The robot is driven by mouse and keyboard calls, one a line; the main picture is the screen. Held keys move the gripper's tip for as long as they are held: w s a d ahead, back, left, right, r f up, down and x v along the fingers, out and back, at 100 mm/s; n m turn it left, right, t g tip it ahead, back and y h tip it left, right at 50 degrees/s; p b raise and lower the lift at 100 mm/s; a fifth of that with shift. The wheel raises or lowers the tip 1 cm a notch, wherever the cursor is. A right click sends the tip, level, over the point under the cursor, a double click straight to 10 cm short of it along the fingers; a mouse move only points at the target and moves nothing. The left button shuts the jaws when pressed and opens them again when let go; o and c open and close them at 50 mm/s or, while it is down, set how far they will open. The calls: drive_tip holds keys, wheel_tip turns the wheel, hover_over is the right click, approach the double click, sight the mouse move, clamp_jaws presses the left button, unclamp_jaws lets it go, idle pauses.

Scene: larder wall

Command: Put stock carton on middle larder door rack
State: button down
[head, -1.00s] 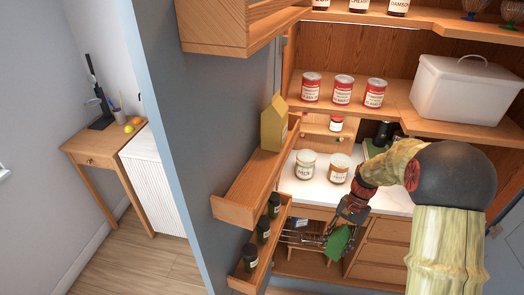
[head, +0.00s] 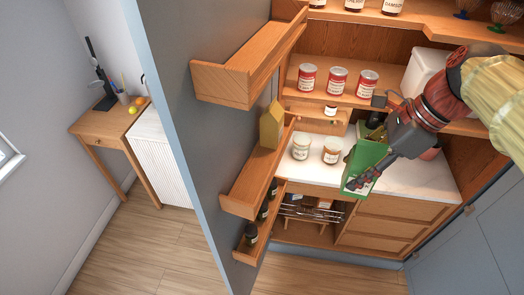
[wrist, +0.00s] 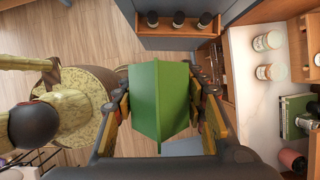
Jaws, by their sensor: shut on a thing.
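The green stock carton (head: 366,160) is held tilted in my gripper (head: 372,174), out in front of the larder counter. In the wrist view the carton (wrist: 160,100) sits between the two fingers of my gripper (wrist: 163,108), which are shut on its sides. The middle larder door rack (head: 241,197) is to the left of the carton and apart from it. A yellow carton (head: 271,127) stands at its far end, and the near part of the rack looks bare.
An upper door rack (head: 225,84) hangs above the middle one and looks empty. A lower rack (head: 246,259) holds dark jars. Two pale-lidded jars (head: 301,148) stand on the counter (head: 400,179). Red tins (head: 337,80) and a white bin (head: 424,70) are on the shelf.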

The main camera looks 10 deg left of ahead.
sight(363, 167)
drive_tip(key=shift+s+a+r+m, duration=0.1)
drive_tip(key=shift+s+r+m, duration=0.1)
drive_tip(key=shift+s+r, duration=0.3)
drive_tip(key=shift+s+a+r+m, duration=0.1)
drive_tip(key=shift+s+r+m, duration=0.15)
drive_tip(key=shift+r, duration=0.45)
drive_tip(key=shift+n, duration=0.25)
